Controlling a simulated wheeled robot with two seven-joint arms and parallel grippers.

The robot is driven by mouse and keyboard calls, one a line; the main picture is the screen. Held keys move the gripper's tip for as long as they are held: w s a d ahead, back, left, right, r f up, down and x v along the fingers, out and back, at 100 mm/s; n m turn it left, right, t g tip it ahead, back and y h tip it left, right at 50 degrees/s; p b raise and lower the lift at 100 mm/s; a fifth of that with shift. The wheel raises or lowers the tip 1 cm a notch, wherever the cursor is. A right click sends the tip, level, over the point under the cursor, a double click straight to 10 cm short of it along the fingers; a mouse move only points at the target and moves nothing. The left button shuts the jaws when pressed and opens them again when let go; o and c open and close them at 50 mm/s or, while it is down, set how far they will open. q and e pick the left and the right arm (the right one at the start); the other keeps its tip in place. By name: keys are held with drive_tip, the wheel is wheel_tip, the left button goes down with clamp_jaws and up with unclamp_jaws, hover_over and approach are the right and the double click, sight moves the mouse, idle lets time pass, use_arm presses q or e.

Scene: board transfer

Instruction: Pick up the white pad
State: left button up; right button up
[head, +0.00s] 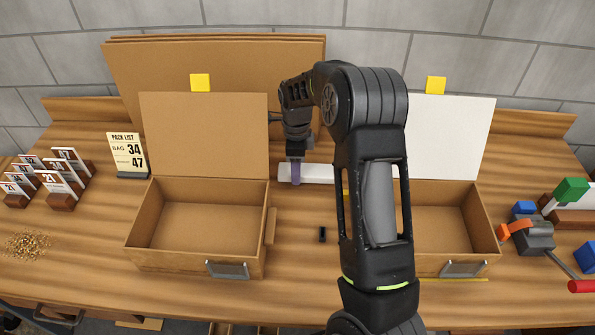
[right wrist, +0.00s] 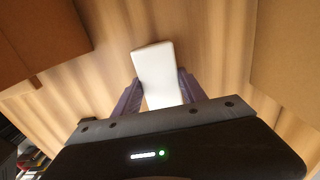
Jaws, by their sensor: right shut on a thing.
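The white pad (head: 318,174) is between the two open boxes, toward the back of the wooden table, in the head view. It also shows in the right wrist view (right wrist: 153,66), sticking out beyond the purple fingers. My right gripper (head: 296,172) points down and is shut on the pad, one finger on each side of it (right wrist: 157,91). I cannot tell whether the pad touches the table. My right arm covers part of the view to the right of the pad. My left gripper is not in view.
A cardboard box (head: 195,262) stands open at left, another (head: 490,225) at right behind my arm. A small black object (head: 322,235) lies between them. A pack list sign (head: 128,155) and numbered cards (head: 62,180) stand at left. A clamp-like tool (head: 540,238) lies at right.

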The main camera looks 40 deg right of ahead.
wheel_tip(320, 180, up, 16)
drive_tip(key=shift+f, duration=0.1)
idle(0.8)
